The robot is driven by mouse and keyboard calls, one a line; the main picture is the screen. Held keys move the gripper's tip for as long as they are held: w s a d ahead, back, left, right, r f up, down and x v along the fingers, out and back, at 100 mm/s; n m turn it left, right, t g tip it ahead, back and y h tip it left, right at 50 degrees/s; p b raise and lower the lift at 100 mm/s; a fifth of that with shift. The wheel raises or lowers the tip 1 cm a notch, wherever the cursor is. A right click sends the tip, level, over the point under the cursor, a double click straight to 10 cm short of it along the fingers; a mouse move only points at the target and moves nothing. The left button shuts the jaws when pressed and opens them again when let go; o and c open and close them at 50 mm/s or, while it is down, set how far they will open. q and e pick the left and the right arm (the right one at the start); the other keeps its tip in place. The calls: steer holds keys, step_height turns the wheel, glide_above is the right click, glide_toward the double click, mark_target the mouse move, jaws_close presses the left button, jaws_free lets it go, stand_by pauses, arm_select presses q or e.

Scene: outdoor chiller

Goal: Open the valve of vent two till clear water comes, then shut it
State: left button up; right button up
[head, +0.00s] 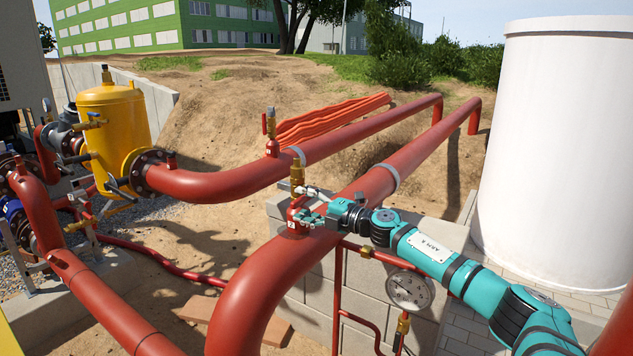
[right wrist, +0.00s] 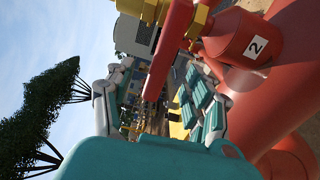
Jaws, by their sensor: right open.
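Vent two is a red stub (right wrist: 240,38) with a white "2" label, on the nearer thick red pipe (head: 262,285). Its brass valve (head: 297,172) stands upright on top in the head view. A red lever (right wrist: 167,50) reaches from the brass body into the space between my right gripper's fingers in the right wrist view. My right gripper (head: 308,205) is open beside the vent, with a finger on each side of the lever (right wrist: 160,98). I cannot tell whether a finger touches it. No water shows. My left gripper is out of view.
A similar vent (head: 270,130) with a red lever stands on the farther pipe. A pressure gauge (head: 409,290) hangs below my right arm. A yellow vessel (head: 112,125) stands left, a white tank (head: 560,150) right. Orange corrugated sheeting (head: 335,117) lies behind the pipes.

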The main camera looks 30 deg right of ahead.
steer(key=shift+o, duration=1.3)
steer(key=b+v, duration=0.3)
steer(key=v, duration=0.4)
